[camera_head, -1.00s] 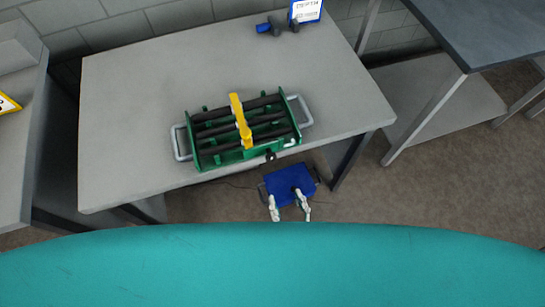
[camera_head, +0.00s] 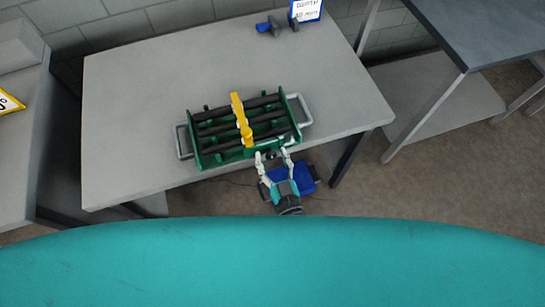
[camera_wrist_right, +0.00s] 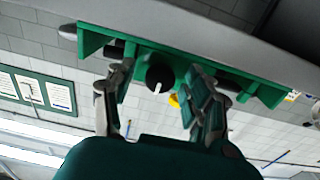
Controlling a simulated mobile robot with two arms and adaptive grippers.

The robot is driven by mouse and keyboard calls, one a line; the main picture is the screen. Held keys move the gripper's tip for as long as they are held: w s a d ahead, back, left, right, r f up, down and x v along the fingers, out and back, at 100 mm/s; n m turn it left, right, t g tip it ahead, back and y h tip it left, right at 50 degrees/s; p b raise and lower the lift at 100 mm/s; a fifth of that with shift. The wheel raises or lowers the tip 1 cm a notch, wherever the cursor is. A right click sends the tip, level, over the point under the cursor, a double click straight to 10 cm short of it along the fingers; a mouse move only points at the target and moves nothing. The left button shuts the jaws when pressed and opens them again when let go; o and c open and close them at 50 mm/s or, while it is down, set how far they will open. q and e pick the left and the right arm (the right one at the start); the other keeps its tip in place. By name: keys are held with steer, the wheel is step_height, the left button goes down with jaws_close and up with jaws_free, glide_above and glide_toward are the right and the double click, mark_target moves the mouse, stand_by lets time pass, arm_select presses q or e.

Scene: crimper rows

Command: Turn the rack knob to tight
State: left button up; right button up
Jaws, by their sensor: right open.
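The green rack (camera_head: 222,162) sits on the grey table near its front edge, with dark bars, a yellow handle bar (camera_head: 240,115) across them and grey side handles. The black rack knob (camera_wrist_right: 159,76), with a white mark, is on the rack's front face in the right wrist view. My right gripper (camera_head: 272,155) is open at the rack's front. In the wrist view its two fingers (camera_wrist_right: 160,82) stand on either side of the knob, apparently apart from it. In the head view the fingers partly hide the knob. My left gripper is not in view.
The grey table (camera_head: 130,100) has free room left and behind the rack. A blue-and-black tool (camera_head: 275,27) and a blue-bordered sign (camera_head: 306,10) stand at its back. A blue object (camera_head: 305,177) is below the front edge. A dark-topped table (camera_head: 480,30) stands at right.

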jaws_close()
steer(key=shift+m, duration=0.4)
steer(key=m+b, duration=0.1)
steer(key=m, duration=0.3)
steer(key=m+b, duration=0.1)
steer(key=m, duration=0.3)
steer(key=shift+f, duration=0.1)
steer(key=m+b, duration=0.2)
steer(key=m, duration=0.3)
steer(key=shift+m, duration=0.4)
steer(key=shift+m+b, duration=0.7)
steer(key=shift+m, duration=1.1)
